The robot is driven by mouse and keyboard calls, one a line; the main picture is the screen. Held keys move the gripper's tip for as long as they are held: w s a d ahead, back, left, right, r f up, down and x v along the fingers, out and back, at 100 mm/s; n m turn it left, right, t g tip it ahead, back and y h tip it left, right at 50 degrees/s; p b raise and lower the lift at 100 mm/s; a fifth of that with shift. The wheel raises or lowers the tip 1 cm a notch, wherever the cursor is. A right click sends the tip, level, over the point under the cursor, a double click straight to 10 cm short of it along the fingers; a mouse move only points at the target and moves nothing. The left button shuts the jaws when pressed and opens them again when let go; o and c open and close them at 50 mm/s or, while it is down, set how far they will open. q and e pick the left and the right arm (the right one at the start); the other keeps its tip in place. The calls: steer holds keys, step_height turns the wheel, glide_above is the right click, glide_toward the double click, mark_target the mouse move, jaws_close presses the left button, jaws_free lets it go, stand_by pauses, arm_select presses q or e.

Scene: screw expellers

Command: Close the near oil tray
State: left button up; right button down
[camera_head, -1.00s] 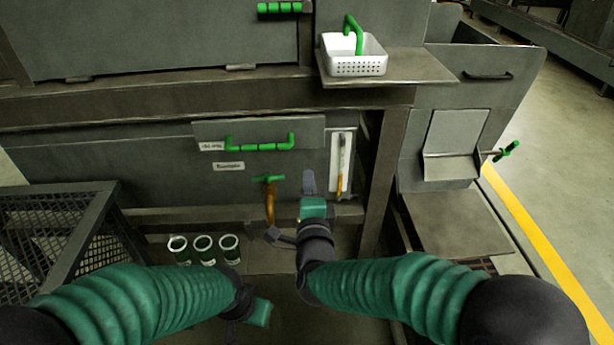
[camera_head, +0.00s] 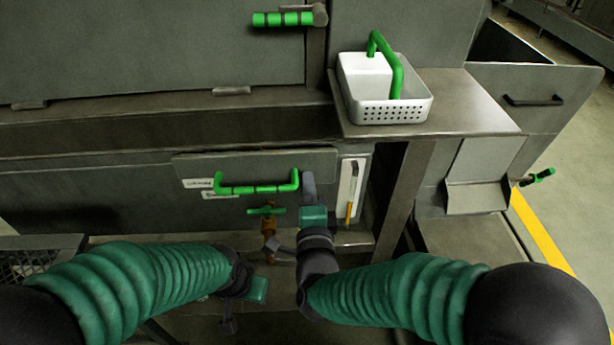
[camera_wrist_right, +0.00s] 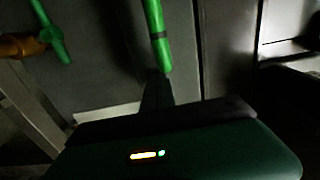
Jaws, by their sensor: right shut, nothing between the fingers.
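The oil tray front is a grey panel (camera_head: 255,162) with a green bar handle (camera_head: 256,189) across it. I cannot tell how far it stands out from the machine. My right gripper (camera_head: 308,185) is shut and empty, at the right end of the handle, its fingers pointing at the panel. In the right wrist view the handle (camera_wrist_right: 158,35) runs down close to the dark fingertips (camera_wrist_right: 155,90); contact is unclear. My left gripper (camera_head: 228,322) hangs low, left of the right one, away from the tray; its jaws are too unclear to read.
A tap with a green lever (camera_head: 266,211) sits just below the handle. A sight gauge (camera_head: 350,190) is right of the tray. A shelf (camera_head: 465,105) above holds a white basket (camera_head: 390,108). A mesh frame (camera_head: 40,260) stands at the left.

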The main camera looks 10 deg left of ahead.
steer(key=shift+w+d+r, duration=0.1)
steer(key=shift+w+d, duration=0.05)
steer(key=x, duration=0.8)
steer(key=shift+w+b, duration=0.25)
steer(key=shift+b, duration=0.05)
steer(key=shift+r, duration=0.25)
